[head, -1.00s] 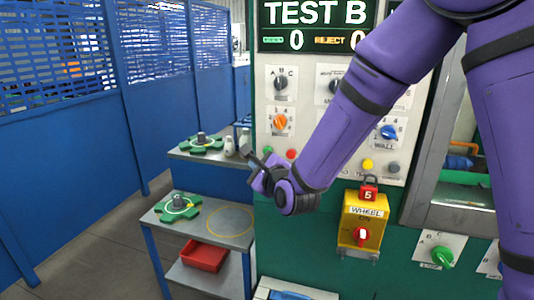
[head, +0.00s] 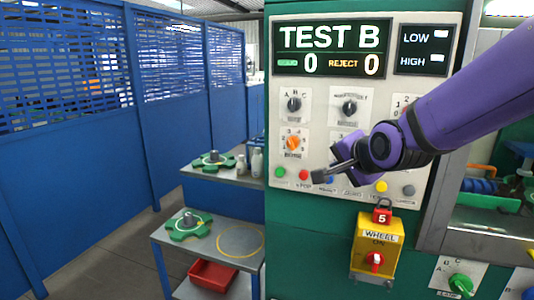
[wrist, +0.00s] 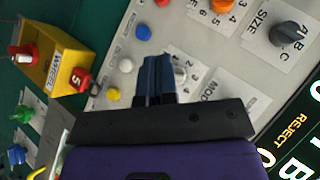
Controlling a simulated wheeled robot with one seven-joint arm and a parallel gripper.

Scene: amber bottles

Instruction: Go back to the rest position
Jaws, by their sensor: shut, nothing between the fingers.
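My gripper (head: 318,178) is in front of the lower part of the control panel (head: 318,108) in the head view, with my purple arm reaching in from the right. In the wrist view my gripper (wrist: 158,78) shows its two dark blue fingers side by side, closed together with nothing between them. Behind the fingers lie the panel's knobs and buttons; a silver knob (wrist: 181,72) is partly hidden by them. I cannot tell whether the fingers touch the panel.
A yellow WHEEL box (head: 376,247) with a red tag (head: 382,216) projects below the panel. At left stand a lower table (head: 215,262) and a higher shelf (head: 235,178), each bearing a green part. A red bin (head: 212,275) sits under the table. Blue fencing (head: 70,190) lines the far left.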

